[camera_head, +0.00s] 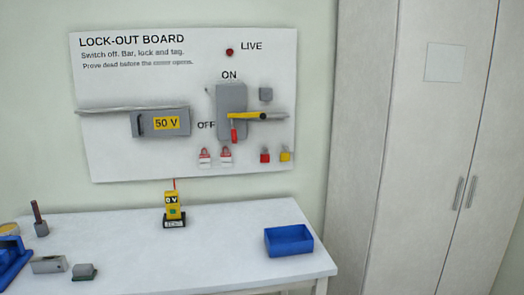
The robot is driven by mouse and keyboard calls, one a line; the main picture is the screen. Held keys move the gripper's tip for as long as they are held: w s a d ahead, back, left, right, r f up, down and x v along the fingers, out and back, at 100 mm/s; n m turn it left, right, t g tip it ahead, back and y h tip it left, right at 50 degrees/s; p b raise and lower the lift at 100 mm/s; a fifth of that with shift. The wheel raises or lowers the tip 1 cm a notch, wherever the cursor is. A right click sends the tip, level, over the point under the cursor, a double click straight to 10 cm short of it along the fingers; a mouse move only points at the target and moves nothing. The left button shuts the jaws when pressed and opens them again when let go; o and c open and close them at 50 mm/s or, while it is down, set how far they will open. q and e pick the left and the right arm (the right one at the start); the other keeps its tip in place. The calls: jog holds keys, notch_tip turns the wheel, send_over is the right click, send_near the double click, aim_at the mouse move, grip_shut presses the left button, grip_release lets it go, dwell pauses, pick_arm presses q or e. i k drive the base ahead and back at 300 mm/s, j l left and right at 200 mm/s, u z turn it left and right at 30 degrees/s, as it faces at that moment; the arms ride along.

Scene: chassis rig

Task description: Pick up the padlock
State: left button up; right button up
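A small red padlock (265,156) and a small yellow padlock (285,156) hang side by side at the lower right of the lock-out board (110,160). Above them is a grey switch box (231,97) with a yellow and black bar (258,116) across it, pointing right. A red piece (234,134) hangs below the bar; it is too small to tell whether it is a handle or a lock. Two red and white tags (205,157) (226,157) hang left of the padlocks. Neither of my grippers is in view.
A white table (215,255) stands below the board. On it are a yellow meter (173,206), a blue tray (289,241), and grey blocks (48,264) with a blue object (12,258) at left. A tall cabinet (380,150) stands at right. The table's middle is clear.

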aim_at(264, 158)
jog(key=i+l, duration=0.15)
jog(key=l, duration=0.25)
jog(key=i+l, duration=0.1)
jog(key=l, duration=0.25)
jog(key=i+l, duration=0.15)
jog(key=l, duration=0.25)
jog(key=i+l, duration=0.15)
jog(key=l, duration=0.2)
jog(key=i+l+u, duration=0.15)
jog(key=l, duration=0.25)
jog(key=u, duration=1.8)
